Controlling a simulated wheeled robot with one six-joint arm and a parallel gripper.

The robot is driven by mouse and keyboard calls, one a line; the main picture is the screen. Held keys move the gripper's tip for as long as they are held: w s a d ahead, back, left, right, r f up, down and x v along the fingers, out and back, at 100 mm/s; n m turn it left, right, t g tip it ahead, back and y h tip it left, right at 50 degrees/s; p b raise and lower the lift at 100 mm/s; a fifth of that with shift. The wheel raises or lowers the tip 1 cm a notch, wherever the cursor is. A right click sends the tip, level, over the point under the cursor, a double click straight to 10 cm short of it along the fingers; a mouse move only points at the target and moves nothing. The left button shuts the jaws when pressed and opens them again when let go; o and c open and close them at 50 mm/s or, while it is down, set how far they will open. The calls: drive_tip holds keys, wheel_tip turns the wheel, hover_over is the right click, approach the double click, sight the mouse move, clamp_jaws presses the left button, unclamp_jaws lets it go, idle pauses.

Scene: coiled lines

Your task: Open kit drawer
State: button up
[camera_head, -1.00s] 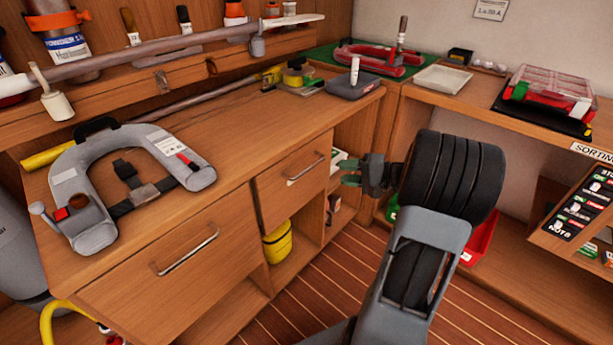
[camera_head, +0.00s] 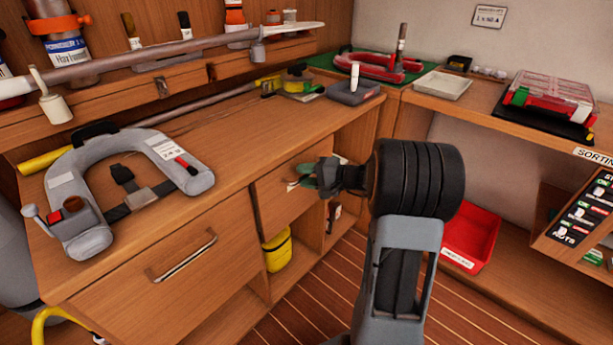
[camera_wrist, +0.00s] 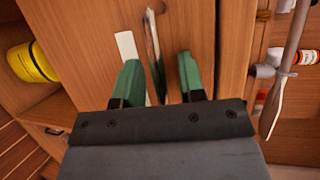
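The wooden bench has a small drawer (camera_head: 270,203) on its right, with a thin metal handle, and a larger drawer (camera_head: 165,285) with a handle (camera_head: 185,258) on its left. Both look shut. No readable label shows which is the kit drawer. My gripper (camera_head: 308,178) is at the small drawer's front and partly hides its handle. In the wrist view, my gripper's green fingers (camera_wrist: 160,75) are open, with the handle (camera_wrist: 153,45) between them, nearer the left finger. A gap shows on the right; contact on the left is unclear. A white strip (camera_wrist: 127,45) lies beside the handle.
A yellow pouch (camera_head: 278,250) sits in the open shelf below the small drawer. A red tray (camera_head: 470,238) stands at right. Striped floor in front is clear.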

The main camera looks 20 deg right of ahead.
drive_tip(key=shift+c, duration=0.2)
clamp_jaws()
drive_tip(key=shift+d, duration=0.1)
